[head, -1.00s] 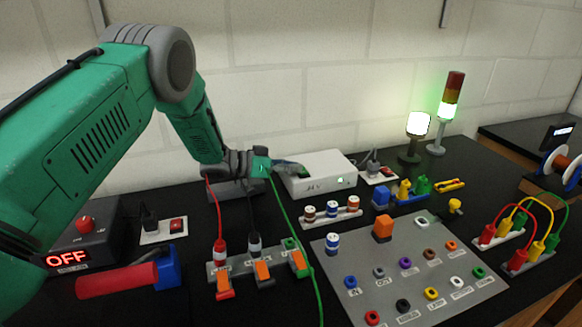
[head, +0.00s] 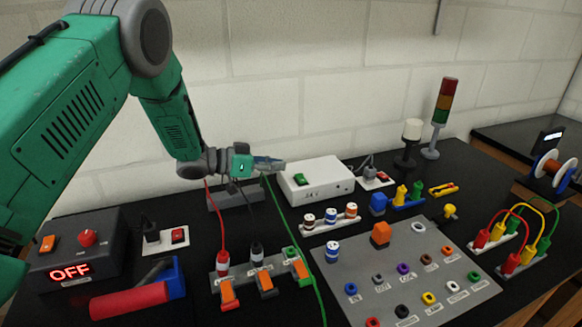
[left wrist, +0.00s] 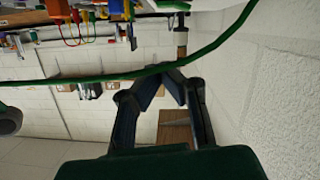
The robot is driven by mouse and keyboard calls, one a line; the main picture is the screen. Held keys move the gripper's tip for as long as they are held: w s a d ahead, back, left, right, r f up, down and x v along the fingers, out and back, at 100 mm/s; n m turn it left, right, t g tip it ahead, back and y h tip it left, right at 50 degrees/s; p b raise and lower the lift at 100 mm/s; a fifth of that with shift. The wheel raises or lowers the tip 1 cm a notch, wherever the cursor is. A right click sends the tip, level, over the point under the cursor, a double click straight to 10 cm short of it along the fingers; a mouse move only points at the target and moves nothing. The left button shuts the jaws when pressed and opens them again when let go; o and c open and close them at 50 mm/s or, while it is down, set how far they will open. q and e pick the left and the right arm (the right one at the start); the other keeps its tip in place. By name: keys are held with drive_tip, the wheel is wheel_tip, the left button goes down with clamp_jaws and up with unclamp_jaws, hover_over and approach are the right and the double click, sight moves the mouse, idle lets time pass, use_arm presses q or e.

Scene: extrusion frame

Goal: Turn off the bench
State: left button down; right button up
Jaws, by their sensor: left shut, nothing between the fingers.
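A white power supply box (head: 325,181) stands at the back by the wall, with a green rocker switch (head: 301,180) on its top. Its front indicator is dark. My left gripper (head: 278,163) is shut and empty, just left of and above the box, apart from the switch. Its fingers also show in the left wrist view (left wrist: 172,76). The lamp (head: 411,131) and the stack light (head: 442,105) are both unlit. A dark box (head: 75,249) at the left reads OFF in red. Two outlets have red switches, one at the left (head: 178,235) and one right of the supply (head: 381,176). My right gripper is not in view.
A green cable (head: 297,240) runs close to my left gripper and down the bench. A red-handled tool (head: 130,299) lies front left. A grey panel of colored sockets (head: 340,277), terminal blocks and a spool (head: 552,167) fill the bench.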

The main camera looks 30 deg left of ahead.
use_arm(q)
drive_tip(key=shift+v, duration=1.85)
